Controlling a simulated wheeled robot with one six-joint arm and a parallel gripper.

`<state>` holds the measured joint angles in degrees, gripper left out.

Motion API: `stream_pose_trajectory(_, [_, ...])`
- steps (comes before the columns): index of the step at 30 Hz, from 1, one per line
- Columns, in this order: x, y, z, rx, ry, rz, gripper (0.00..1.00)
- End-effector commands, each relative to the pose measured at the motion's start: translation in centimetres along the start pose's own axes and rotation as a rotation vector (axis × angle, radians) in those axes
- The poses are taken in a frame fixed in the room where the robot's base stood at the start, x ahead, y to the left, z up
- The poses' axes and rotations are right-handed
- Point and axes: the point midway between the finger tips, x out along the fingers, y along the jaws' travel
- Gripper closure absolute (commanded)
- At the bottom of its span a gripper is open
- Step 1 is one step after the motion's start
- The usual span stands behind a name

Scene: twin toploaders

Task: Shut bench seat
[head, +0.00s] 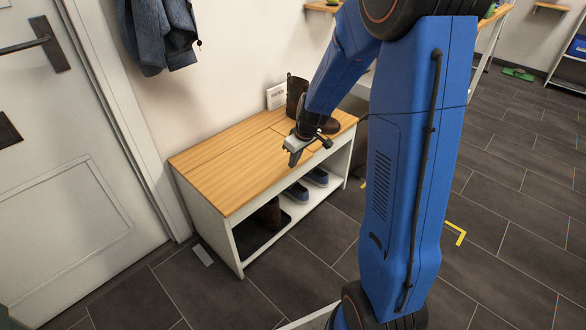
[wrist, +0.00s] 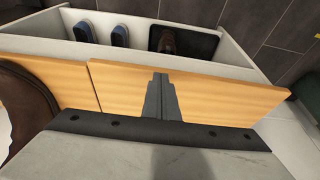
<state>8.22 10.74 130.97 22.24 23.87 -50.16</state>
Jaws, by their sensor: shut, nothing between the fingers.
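The bench (head: 228,228) is white with a light wood seat (head: 235,170), and it stands against the wall. The seat lies flat or nearly flat in the head view. A seam splits it into a wide panel and a narrower one, also seen in the wrist view (wrist: 235,95). There the wide panel's edge looks slightly offset from the narrower panel (wrist: 50,75); I cannot tell whether a small gap remains under it. My gripper (head: 293,160) is shut and empty, over the seat near its front edge. Its fingers (wrist: 160,78) show over the wide panel; contact is unclear.
A brown boot (head: 296,90) and a white card (head: 277,97) stand on the bench's far end. Blue shoes (head: 297,192) and a brown shoe on a dark mat (head: 246,236) sit on the lower shelf. A door (head: 65,170) is at left. Tiled floor in front is clear.

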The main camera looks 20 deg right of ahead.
Motion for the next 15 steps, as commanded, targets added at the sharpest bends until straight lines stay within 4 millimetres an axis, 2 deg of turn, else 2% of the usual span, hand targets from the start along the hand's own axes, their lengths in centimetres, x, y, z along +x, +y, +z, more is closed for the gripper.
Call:
stream_pose_trajectory(1, [-0.9,0.2,0.1,0.0,0.004,0.003,1.0])
stream_pose_trajectory(6, [-2.6,0.2,3.0,0.002,0.006,0.004,1.0])
stream_pose_trajectory(15, [-5.2,0.2,6.8,0.001,0.008,0.004,1.0])
